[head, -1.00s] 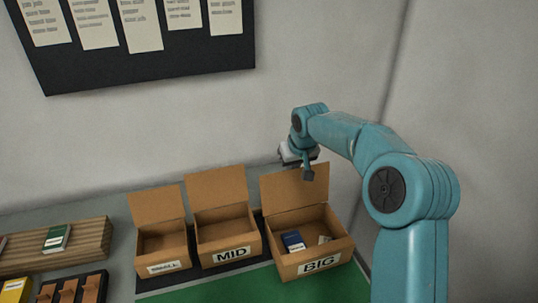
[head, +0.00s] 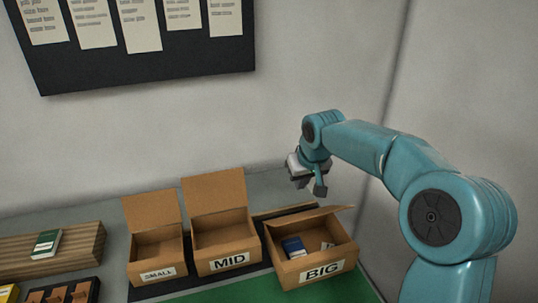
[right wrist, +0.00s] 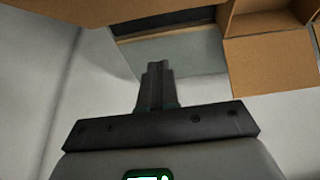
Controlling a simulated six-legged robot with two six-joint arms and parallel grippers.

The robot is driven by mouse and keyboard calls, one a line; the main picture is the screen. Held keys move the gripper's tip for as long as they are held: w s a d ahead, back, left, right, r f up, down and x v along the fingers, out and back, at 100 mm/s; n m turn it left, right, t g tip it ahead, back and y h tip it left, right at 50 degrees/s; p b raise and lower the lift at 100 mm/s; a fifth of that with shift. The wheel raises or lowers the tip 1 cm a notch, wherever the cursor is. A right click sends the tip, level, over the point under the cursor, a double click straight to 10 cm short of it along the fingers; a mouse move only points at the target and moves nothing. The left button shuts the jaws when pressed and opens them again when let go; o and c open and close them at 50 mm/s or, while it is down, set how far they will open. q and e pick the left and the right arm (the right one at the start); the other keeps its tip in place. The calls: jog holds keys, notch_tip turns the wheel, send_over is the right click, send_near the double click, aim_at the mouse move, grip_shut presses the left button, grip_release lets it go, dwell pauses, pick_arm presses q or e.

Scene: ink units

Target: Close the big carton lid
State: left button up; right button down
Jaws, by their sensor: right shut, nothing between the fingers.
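The big carton (head: 312,275), a brown box with a BIG label, stands at the right of the carton row. Its lid (head: 310,218) is partly folded, tilted forward over the box, and shows as a thin slanted panel. The front of the box is uncovered, with a blue item (head: 293,247) and a pale item (head: 327,246) inside. My right gripper (head: 319,190) is shut and empty, just above and behind the lid; I cannot tell whether it touches. In the right wrist view its fingers (right wrist: 158,68) are together. My left gripper is not in view.
The MID carton (head: 228,255) and SMALL carton (head: 157,262) stand open to the left, lids raised. A wooden rack (head: 85,245) is at far left. The wall is close behind. Green mat (head: 240,290) lies in front.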

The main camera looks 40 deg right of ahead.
notch_tip(320, 180, up, 7)
jog(key=w+p, duration=0.1)
jog(key=p, duration=0.5)
jog(key=shift+d+p, duration=0.15)
jog(key=shift+p, duration=0.2)
